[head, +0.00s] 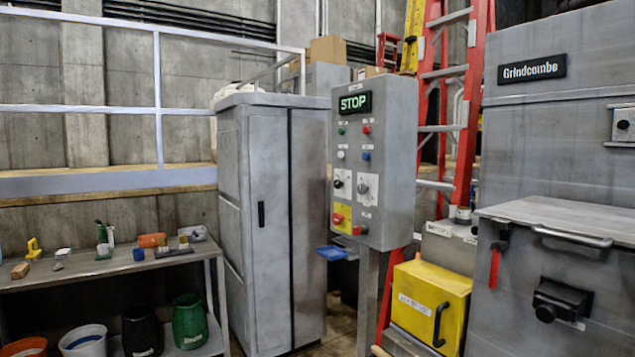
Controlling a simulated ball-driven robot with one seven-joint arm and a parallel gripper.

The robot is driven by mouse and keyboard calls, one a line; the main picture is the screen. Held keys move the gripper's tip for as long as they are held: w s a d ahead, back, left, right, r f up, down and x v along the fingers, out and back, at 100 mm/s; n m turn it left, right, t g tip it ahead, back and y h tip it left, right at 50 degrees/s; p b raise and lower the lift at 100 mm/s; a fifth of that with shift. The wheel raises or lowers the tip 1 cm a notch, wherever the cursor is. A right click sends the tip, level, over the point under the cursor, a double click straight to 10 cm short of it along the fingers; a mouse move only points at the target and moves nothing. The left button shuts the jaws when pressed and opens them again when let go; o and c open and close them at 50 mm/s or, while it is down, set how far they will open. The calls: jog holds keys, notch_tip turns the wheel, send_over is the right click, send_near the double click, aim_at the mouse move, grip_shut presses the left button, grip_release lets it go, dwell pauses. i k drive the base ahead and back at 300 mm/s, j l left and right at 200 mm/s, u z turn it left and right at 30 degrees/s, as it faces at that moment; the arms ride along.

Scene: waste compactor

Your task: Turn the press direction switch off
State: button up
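A grey control box (398,155) stands on a post in the middle of the head view. Its small display (354,103) reads STOP in green. Below are green, red, white and blue buttons. Under these sit two knobs on pale plates: a black-and-white left knob (339,183) and a grey right knob (363,189). Their labels are too small to read, so I cannot tell which is the press direction switch or its setting. A red knob (338,218) sits on a yellow plate below, with another red button (358,230) beside it. My gripper is not in view.
A tall grey cabinet (265,220) stands left of the box. A workbench (110,264) with tools and buckets is further left. A red ladder (447,75) stands behind the box. A yellow case (430,300) and the grey Grindcombe machine (560,220) are to the right.

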aim_at(339, 185)
jog(key=i+u, duration=0.2)
jog(key=i, duration=0.8)
jog(key=i+u, duration=0.25)
jog(key=i, duration=0.7)
jog(key=l, duration=0.1)
